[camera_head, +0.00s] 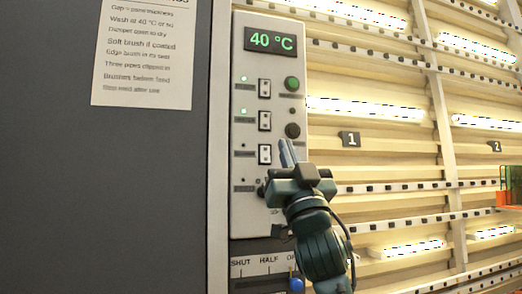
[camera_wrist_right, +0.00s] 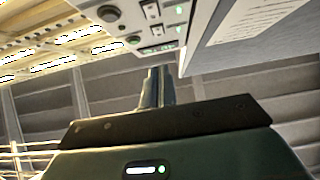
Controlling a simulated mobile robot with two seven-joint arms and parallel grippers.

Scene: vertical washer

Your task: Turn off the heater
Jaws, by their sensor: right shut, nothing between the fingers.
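The control panel (camera_head: 242,115) is pale, with a green "40 °C" display (camera_head: 270,41) at its top. Below it is a column with a top rocker switch (camera_head: 264,88), a second rocker switch (camera_head: 264,121) and a third rocker switch (camera_head: 264,154). Their small labels are too blurred to read, so I cannot tell which is the heater's. Green lamps are lit beside the top two rows; the lower lamps are dark. My right gripper (camera_head: 287,153) is shut and empty, its fingertips just right of the third switch; contact cannot be told. The wrist view shows its fingers (camera_wrist_right: 153,88) below the panel (camera_wrist_right: 165,32). My gripper hides the panel's lower right.
A green button (camera_head: 292,83) and a dark knob (camera_head: 292,130) sit right of the switches. A blue-knobbed slider (camera_head: 296,284) marked SHUT and HALF is below. A paper notice (camera_head: 145,50) hangs on the dark wall at left. Lit racks (camera_head: 400,165) fill the right.

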